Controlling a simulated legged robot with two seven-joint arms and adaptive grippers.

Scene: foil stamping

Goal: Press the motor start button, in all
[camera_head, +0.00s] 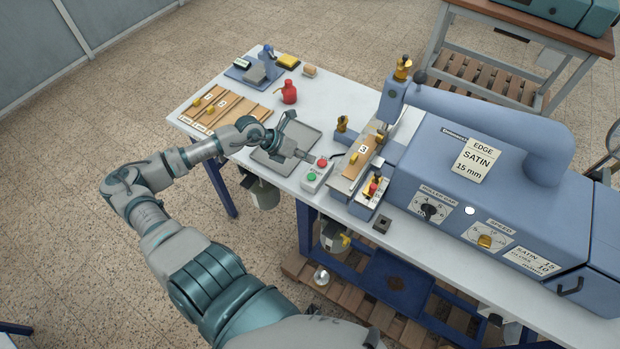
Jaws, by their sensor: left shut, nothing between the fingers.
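A small pale button box (317,175) stands on the white table in front of the blue machine. It carries a green button (311,177) on its near side and a red button (322,162) on its far side. My left gripper (309,157) is shut and empty. Its tips point right, just left of the red button and a little beyond the green one. I cannot tell whether the tips touch the box. My right gripper is out of view.
A grey tray (271,160) lies under my left gripper. The blue machine (470,190) fills the right of the table, with a second control box (369,196) nearby.

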